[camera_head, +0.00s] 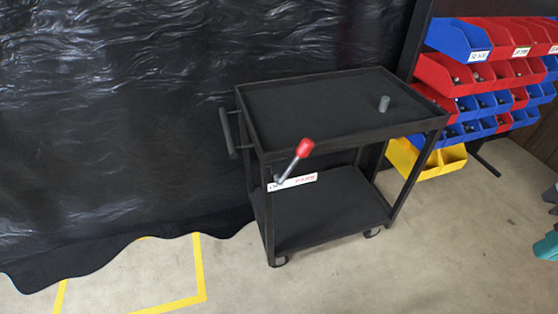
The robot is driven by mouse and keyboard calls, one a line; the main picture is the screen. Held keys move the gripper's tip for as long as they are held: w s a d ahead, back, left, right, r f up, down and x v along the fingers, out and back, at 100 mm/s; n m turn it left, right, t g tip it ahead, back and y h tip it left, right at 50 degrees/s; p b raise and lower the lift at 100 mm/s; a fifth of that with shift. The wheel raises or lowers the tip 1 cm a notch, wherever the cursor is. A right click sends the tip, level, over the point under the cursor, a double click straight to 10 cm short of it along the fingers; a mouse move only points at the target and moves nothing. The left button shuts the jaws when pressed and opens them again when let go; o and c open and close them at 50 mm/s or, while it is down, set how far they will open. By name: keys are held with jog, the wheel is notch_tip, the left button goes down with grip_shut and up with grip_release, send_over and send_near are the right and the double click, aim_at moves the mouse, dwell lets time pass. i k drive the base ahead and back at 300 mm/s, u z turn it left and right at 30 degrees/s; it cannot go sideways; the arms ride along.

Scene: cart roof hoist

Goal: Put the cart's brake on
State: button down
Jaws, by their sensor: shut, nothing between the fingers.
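A black two-shelf cart (315,110) stands in the middle of the head view, on small casters. On its near side a brake lever (293,163) with a red knob rises from a pivot and leans up to the right. A white label plate (300,181) lies behind the lever's foot, with dark marks at its left end and red marks at its right. The print is too small to read surely. My gripper is not recognisable in this view.
A rack of red, blue and yellow bins (480,75) stands close at the right. A black sheet (120,120) hangs behind. Yellow tape (199,268) marks the floor at left. The floor in front is clear.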

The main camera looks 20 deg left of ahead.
aim_at(306, 145)
jog(key=z, duration=0.05)
jog(key=k, duration=0.9)
jog(key=u, duration=0.95)
jog(key=i, duration=1.45)
jog(key=z, duration=0.4)
